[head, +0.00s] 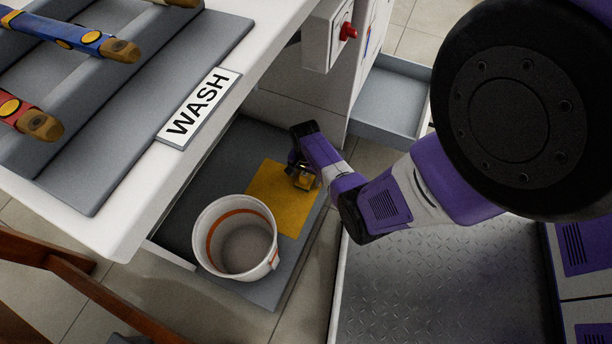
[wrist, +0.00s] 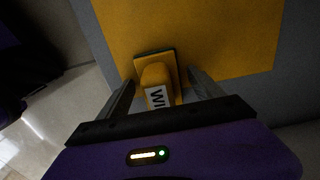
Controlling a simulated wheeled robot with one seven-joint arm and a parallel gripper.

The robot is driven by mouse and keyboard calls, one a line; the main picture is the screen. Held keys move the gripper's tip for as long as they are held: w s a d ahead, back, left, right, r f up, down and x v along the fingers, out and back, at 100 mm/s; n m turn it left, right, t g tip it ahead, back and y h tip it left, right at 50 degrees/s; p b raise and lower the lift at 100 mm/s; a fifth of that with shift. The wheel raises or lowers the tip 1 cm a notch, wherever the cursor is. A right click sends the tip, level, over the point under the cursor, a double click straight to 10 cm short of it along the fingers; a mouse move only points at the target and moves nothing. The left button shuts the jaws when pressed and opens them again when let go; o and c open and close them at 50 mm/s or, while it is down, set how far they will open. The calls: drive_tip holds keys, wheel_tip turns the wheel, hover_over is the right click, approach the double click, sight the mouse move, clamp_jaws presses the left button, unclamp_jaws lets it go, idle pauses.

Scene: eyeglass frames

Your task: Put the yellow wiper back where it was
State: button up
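The yellow wiper (wrist: 156,76) has a dark-edged flat base and a raised handle with a partly visible label starting "WI". In the wrist view it appears over the yellow square (wrist: 225,40), on the grey lower shelf. In the head view the wiper (head: 305,182) is small and partly hidden by my gripper (head: 302,172), at the right side of the yellow square (head: 275,190). My gripper (wrist: 163,92) points down at it, with its fingers apart on either side of the handle and gaps showing. I cannot tell whether the base touches the square.
A white bucket (head: 208,258) with an orange band stands left of the wiper on the shelf. The white table (head: 120,228) with a WASH sign (head: 199,107) and tools overhangs the shelf's left side. An open grey drawer (head: 385,107) lies behind, right of the shelf.

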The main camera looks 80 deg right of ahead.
drive_tip(key=shift+r, duration=0.1)
wheel_tip(320, 180, up, 12)
drive_tip(key=p, duration=0.7)
drive_tip(key=shift+r, duration=0.1)
drive_tip(key=shift+s, duration=0.1)
idle(0.3)
